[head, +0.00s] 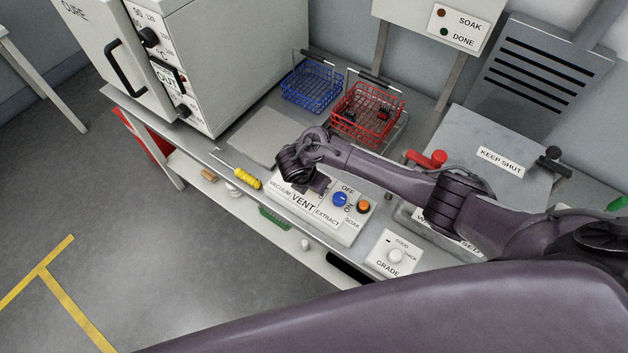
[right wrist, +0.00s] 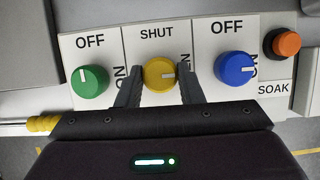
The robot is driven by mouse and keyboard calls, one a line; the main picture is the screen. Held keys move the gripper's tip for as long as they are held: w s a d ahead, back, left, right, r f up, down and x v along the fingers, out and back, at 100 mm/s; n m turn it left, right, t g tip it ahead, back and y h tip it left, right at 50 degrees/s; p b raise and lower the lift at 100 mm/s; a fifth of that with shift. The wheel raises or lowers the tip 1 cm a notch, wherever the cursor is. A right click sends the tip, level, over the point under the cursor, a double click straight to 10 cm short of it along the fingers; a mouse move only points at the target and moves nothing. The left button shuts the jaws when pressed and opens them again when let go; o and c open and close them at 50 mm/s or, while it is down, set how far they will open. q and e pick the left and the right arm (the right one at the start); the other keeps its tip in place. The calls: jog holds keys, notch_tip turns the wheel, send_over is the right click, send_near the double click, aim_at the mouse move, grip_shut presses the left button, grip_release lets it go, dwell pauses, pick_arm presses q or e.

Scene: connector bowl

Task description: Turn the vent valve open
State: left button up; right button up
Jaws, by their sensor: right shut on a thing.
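The vent valve is a yellow knob (right wrist: 159,74) in the middle of the control panel (head: 350,229), under the word SHUT in the right wrist view. Its white mark points right, toward a sideways label partly hidden by a finger, with only its end letters readable. My right gripper (right wrist: 160,80) is shut on the yellow knob, one dark finger on each side. In the head view my right gripper (head: 318,187) is over the VENT part of the panel and hides the knob. My left gripper is not in view.
A green knob (right wrist: 89,81), mark up at OFF, and a blue knob (right wrist: 235,67), mark right toward ON, flank the valve closely. An orange SOAK button (right wrist: 286,43) is farther right. A yellow-handled tool (head: 246,182) lies left of the panel. Blue (head: 292,98) and red (head: 345,128) baskets stand behind.

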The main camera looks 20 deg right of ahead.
jog(key=shift+w+r, duration=0.1)
jog(key=o, duration=1)
jog(key=shift+c, duration=0.2)
jog(key=v, duration=0.6)
jog(key=shift+s+a+r+p, duration=0.25)
jog(key=shift+p, duration=0.1)
jog(key=shift+r, duration=0.5)
jog(key=shift+s, duration=0.1)
